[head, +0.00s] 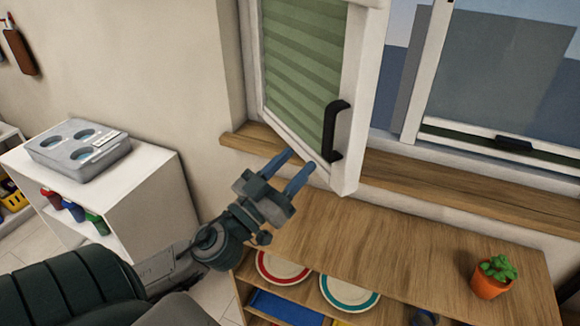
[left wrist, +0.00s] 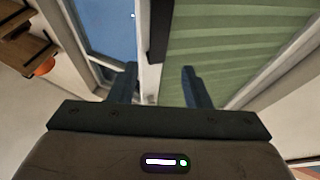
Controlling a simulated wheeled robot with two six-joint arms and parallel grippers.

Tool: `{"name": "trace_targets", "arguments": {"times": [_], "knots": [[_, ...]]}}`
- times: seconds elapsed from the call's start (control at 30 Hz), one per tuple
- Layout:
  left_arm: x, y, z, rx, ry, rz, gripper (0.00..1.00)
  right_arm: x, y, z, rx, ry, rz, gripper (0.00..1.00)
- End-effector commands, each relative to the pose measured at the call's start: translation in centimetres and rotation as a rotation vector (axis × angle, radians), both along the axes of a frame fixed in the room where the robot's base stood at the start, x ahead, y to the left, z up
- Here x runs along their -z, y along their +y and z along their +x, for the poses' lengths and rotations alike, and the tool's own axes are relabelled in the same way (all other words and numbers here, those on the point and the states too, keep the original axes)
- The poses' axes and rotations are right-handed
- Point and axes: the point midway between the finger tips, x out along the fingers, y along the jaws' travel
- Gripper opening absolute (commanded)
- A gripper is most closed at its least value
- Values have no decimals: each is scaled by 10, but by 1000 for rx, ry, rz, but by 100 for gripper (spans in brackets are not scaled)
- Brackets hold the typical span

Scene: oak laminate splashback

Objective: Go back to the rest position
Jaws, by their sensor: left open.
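My left gripper (head: 289,174) is open and empty in the head view, just below and left of the lower edge of an open white window sash (head: 348,110). The sash has a green pleated blind (head: 302,50) and a black handle (head: 334,130). In the left wrist view my left gripper (left wrist: 160,82) has its two blue fingers spread, with the sash edge and the green blind (left wrist: 225,45) beyond them. Nothing is between the fingers. I cannot tell whether a finger touches the sash. My right gripper is not in view.
A wooden sill (head: 400,172) runs under the window. Below it stands a wooden shelf unit (head: 400,245) with a potted plant (head: 491,284) on top and plates (head: 348,293) inside. A white cabinet (head: 150,178) at left bears a grey tray with round wells (head: 78,149).

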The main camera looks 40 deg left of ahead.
Motion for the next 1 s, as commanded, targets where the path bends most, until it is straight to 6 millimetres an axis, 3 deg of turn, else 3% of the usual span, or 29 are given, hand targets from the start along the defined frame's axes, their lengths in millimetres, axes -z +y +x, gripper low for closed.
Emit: {"name": "trace_targets", "arguments": {"times": [0.23, 0.8, 0.93, 1.0], "knots": [[2, 0, -6, 4, 0, 2, 44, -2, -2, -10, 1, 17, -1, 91], [3, 1, -6, -1, 2, 0, 44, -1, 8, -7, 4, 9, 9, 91], [16, 14, -5, -87, 44, -24, 44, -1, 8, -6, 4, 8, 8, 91], [34, 29, -5, -189, 109, -44, 44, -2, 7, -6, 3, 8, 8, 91]]}}
